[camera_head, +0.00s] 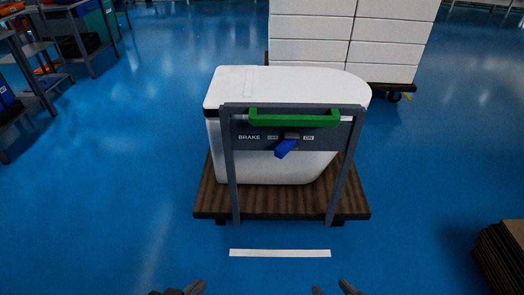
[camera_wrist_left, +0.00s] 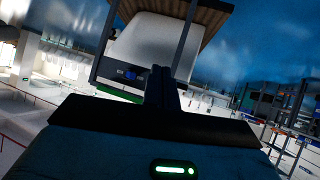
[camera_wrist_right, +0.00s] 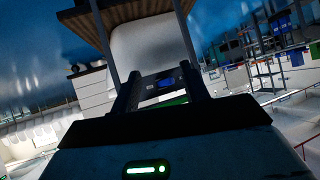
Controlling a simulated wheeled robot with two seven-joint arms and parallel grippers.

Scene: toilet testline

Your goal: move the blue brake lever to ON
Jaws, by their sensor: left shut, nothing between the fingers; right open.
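The blue brake lever (camera_head: 285,149) hangs from a dark pivot on the grey brake panel (camera_head: 248,146) of the cart frame. Its handle slants down and to the left, away from the ON label (camera_head: 308,137); the label left of the pivot is partly covered. The lever shows small in the left wrist view (camera_wrist_left: 130,76) and the right wrist view (camera_wrist_right: 167,82). My left gripper (camera_head: 178,290) is shut and empty at the bottom edge. My right gripper (camera_head: 333,290) is open and empty, right of it. Both are well short of the lever, touching nothing.
A green handle (camera_head: 294,120) spans the frame just above the lever. The cart's brown deck (camera_head: 268,204) carries a white toilet part (camera_head: 285,85). A white floor strip (camera_head: 280,253) lies in front. Stacked white boxes (camera_head: 350,40) stand behind, brown sheets (camera_head: 503,255) at right. Floor between is clear.

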